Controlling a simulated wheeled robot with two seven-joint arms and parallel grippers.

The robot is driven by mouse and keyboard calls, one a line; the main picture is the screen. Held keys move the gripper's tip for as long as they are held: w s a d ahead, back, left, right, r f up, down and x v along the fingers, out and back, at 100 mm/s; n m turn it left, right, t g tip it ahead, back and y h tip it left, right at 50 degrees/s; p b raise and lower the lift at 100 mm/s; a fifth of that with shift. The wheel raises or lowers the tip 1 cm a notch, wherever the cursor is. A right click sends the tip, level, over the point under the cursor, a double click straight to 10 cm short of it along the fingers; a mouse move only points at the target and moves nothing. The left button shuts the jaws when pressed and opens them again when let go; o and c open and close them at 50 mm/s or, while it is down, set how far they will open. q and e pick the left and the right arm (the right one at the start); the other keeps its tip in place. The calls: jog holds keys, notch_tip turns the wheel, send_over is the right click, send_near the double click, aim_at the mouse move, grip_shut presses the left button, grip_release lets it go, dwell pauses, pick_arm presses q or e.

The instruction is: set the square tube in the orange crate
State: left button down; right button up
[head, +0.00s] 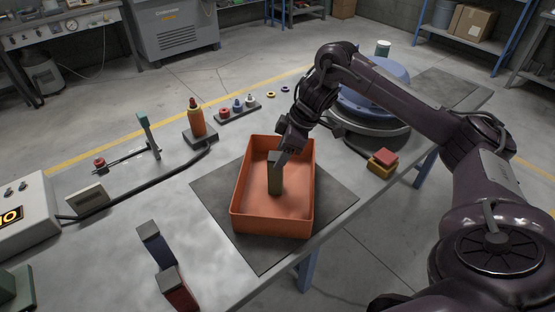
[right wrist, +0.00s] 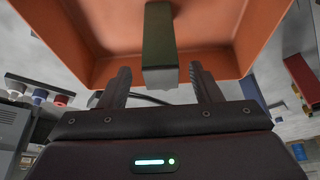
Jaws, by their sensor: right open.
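The square tube (head: 275,178) is dark olive with a paler end face. It stands roughly upright inside the orange crate (head: 240,205), near the crate's middle. My right gripper (head: 283,150) is over the crate at the tube's upper end. In the right wrist view the tube (right wrist: 158,45) shows between and just beyond the two spread fingers (right wrist: 162,82), with gaps on both sides. The orange crate (right wrist: 215,30) fills the upper part of that view. My right gripper is open. My left gripper is not in view.
The crate stands on a dark mat (head: 335,200). A blue block (head: 155,245) and a red block (head: 176,290) stand front left. An orange bottle (head: 196,120) is behind left. A red and yellow button (head: 382,162) and a blue domed thing (head: 375,85) are at right.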

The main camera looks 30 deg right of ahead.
jog(key=p+v, duration=0.3)
jog(key=v, duration=0.5)
jog(key=shift+r, duration=0.3)
jog(key=shift+s+d, duration=0.1)
jog(key=shift+s, duration=0.05)
